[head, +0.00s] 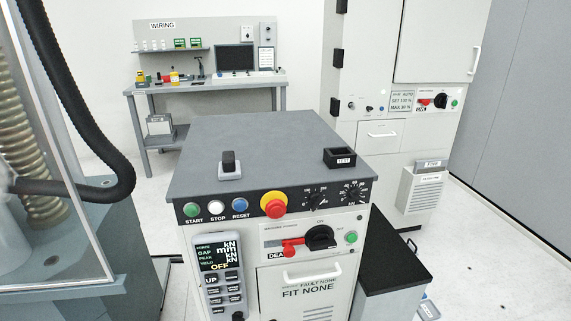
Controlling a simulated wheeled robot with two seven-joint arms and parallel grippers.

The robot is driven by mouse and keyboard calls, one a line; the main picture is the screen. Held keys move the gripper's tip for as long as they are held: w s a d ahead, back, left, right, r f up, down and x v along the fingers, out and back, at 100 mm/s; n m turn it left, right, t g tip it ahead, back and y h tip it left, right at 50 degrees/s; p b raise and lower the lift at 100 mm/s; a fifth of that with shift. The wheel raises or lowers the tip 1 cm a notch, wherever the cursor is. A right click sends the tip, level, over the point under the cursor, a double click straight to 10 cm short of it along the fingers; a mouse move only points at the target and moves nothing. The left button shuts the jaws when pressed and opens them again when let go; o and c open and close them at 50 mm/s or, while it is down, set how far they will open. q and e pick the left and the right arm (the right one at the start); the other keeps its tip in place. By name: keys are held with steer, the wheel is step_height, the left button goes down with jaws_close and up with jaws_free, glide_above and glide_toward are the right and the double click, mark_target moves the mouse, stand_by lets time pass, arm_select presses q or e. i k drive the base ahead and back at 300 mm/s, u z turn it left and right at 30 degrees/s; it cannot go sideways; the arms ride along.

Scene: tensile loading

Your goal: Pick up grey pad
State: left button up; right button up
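I cannot tell for certain which thing is the grey pad. A small dark grey block (228,158) stands upright in a light holder (230,174) on the left part of the grey cabinet top (275,140). A black open tray labelled TEST (340,158) sits on the right part of the same top. A grey control unit (221,280) with a display reading OFF and several buttons is on the cabinet's front left. Neither of my grippers is in view.
The cabinet front has START, STOP and RESET buttons, a red emergency knob (273,204) and a red lever (291,248). A black-topped box (392,255) stands at right. A clear-panelled machine with a black hose (100,140) is at left. The cabinet top's middle is clear.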

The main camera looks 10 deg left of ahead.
mark_target(230, 169)
steer(key=z, duration=0.55)
steer(key=i, duration=1)
steer(key=u, duration=2.8)
